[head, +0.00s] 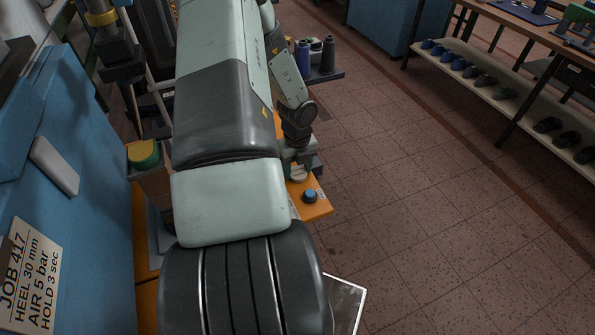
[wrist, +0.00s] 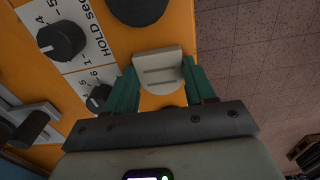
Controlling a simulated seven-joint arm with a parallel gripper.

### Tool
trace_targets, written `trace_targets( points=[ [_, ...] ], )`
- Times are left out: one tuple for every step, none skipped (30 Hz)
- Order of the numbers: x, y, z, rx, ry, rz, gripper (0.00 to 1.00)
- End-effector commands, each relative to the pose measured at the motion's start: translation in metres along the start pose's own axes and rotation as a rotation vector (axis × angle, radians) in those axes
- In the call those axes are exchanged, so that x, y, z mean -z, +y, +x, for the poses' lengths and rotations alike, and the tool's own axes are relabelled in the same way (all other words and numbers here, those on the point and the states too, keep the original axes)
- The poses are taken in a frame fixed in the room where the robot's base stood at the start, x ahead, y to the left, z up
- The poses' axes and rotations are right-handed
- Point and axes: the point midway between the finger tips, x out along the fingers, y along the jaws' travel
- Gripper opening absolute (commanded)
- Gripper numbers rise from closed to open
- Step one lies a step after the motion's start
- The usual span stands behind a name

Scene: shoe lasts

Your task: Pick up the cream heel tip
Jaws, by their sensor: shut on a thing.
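The cream heel tip (wrist: 158,68) is a small pale block with grooves, in the middle of the wrist view. My gripper (wrist: 160,80) has its two green fingers on either side of it and is shut on it. The tip is over an orange panel, and I cannot tell whether it touches the panel. In the head view my gripper (head: 298,164) is small and partly hidden by my arm, with a pale bit of the heel tip (head: 298,177) below it.
The orange panel (wrist: 215,20) carries black knobs (wrist: 62,40), a round dark button and a lever at the left. In the head view a blue button (head: 310,195) sits in front of my gripper. A blue machine (head: 85,130) stands at the left. The tiled floor is open at the right.

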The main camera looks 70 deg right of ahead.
Motion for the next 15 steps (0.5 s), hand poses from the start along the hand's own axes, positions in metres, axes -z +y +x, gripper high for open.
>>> trace_targets(
  points=[
    [0.000, 0.000, -0.001, 0.000, 0.000, 0.000, 0.25],
    [0.000, 0.000, -0.002, 0.001, -0.001, 0.000, 0.25],
    [0.000, 0.000, -0.004, 0.001, -0.001, -0.001, 0.25],
    [-0.001, 0.000, -0.007, 0.002, -0.001, -0.001, 0.25],
    [-0.001, 0.000, -0.011, 0.002, -0.001, -0.001, 0.25],
    [-0.001, 0.000, -0.018, 0.002, -0.003, -0.001, 0.25],
    [-0.001, 0.000, -0.023, 0.002, -0.004, -0.001, 0.25],
    [-0.001, 0.000, -0.029, 0.002, -0.004, -0.002, 0.25],
    [-0.002, 0.000, -0.038, 0.002, -0.004, -0.003, 0.25],
    [-0.001, 0.000, -0.044, 0.003, -0.003, -0.002, 0.25],
    [-0.001, 0.001, -0.051, 0.002, -0.004, -0.002, 0.25],
    [-0.001, 0.000, -0.059, 0.003, -0.004, -0.002, 0.25],
    [-0.002, 0.000, -0.065, 0.002, -0.004, -0.003, 0.25],
    [-0.001, 0.000, -0.070, 0.002, -0.003, -0.003, 0.25],
    [-0.001, 0.000, -0.077, 0.002, -0.003, -0.001, 0.25]
  ],
)
